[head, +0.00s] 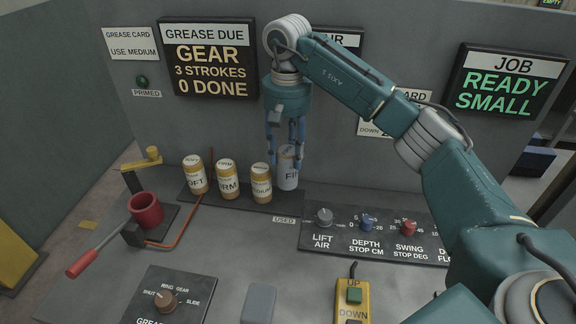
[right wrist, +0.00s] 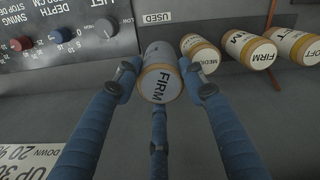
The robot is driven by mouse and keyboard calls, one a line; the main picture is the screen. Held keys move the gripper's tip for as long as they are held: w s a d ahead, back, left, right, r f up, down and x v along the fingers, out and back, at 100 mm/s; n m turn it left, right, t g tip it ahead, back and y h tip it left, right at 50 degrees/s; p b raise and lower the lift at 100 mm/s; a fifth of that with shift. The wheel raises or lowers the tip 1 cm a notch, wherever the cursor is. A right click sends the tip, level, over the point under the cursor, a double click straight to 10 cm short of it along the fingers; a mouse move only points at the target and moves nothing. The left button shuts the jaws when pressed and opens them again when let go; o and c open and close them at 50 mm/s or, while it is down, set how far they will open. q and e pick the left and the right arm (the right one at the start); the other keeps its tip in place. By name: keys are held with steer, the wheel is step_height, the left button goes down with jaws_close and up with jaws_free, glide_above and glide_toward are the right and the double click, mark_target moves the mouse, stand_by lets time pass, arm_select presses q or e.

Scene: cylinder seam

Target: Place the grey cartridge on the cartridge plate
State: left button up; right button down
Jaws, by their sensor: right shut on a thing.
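The grey cartridge (head: 288,178), lettered in black, is held upright in my right gripper (head: 286,150). In the right wrist view, the cartridge (right wrist: 160,76) reads FIRM and sits between the blue fingers. Its lower end is over or on the right end of the dark cartridge plate (head: 233,211), behind the USED label (head: 284,220). I cannot tell whether it touches the plate. Three yellow-and-white cartridges stand to its left on the plate: SOFT (head: 194,174), FIRM (head: 226,178) and MEDIUM (head: 261,184). My left gripper is not in view.
A control panel (head: 388,244) with several knobs lies right of the plate. A red cup (head: 146,210) with a red-handled lever (head: 82,264) stands at left. A rotary selector (head: 166,299) and yellow pendant (head: 352,297) are in front. A wall with signs rises behind.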

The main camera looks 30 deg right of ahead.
mark_target(288, 171)
step_height(288, 171, down, 2)
steer(key=shift+w+d+f+p, duration=0.1)
steer(key=shift+p, duration=0.2)
steer(key=shift+f, duration=0.6)
step_height(288, 171, down, 2)
steer(key=shift+f+p, duration=0.25)
steer(key=shift+p, duration=0.65)
steer(key=shift+f+p, duration=0.2)
steer(key=shift+p, duration=0.2)
steer(key=shift+w+f, duration=0.15)
steer(key=shift+f, duration=0.05)
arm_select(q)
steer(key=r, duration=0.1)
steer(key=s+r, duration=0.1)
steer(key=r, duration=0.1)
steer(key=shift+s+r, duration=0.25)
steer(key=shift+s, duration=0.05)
arm_select(e)
steer(key=shift+f, duration=0.1)
